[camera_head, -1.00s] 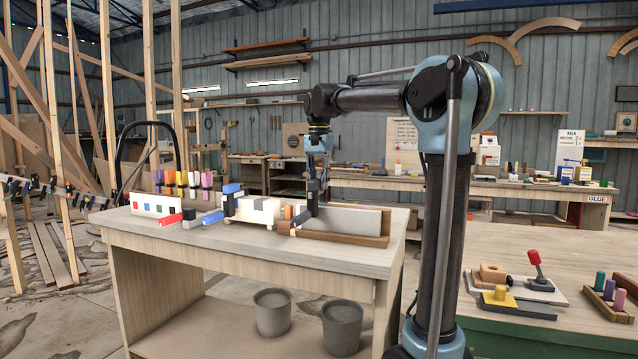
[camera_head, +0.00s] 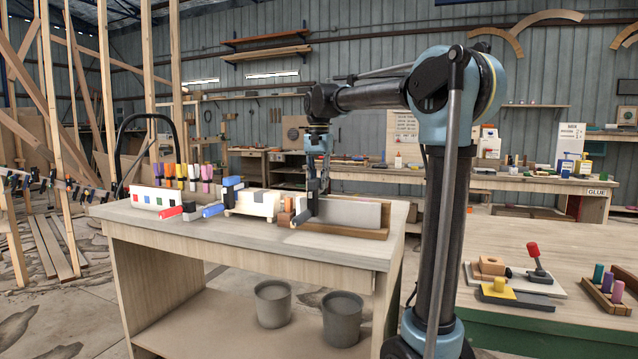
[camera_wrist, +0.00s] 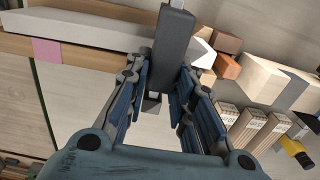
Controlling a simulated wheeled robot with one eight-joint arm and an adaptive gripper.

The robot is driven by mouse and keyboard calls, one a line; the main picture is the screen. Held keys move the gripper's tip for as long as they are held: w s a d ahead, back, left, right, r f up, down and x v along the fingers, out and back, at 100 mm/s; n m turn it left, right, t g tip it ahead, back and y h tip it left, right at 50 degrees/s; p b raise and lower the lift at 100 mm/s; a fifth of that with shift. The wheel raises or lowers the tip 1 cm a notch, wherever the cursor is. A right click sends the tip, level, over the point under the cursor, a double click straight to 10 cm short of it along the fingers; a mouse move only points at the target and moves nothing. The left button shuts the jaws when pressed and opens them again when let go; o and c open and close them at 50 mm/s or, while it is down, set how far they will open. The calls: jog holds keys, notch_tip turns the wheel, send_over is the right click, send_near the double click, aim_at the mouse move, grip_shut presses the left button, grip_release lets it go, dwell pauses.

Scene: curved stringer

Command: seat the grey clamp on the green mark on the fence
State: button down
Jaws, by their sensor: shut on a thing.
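My gripper (camera_head: 315,190) is over the right half of the near workbench, pointing down. In the wrist view, its fingers (camera_wrist: 160,95) are closed around a dark grey bar-like piece, the grey clamp (camera_wrist: 175,45). The clamp also shows in the head view (camera_head: 303,214), low beside a pale grey panel. A white board (camera_head: 157,200) with small coloured squares stands at the bench's left. I cannot make out a green mark on the wooden strips.
The pale grey panel (camera_head: 350,213) stands in a wooden base right of the clamp. Coloured clamps (camera_head: 188,174) stand behind the white board. A red cylinder (camera_head: 170,212), a blue cylinder (camera_head: 214,210) and blocks (camera_head: 258,202) crowd the middle. The bench's front strip is clear.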

jog(key=shift+f, duration=0.5)
jog(key=c, duration=1.3)
grip_release()
notch_tip(320, 180, up, 12)
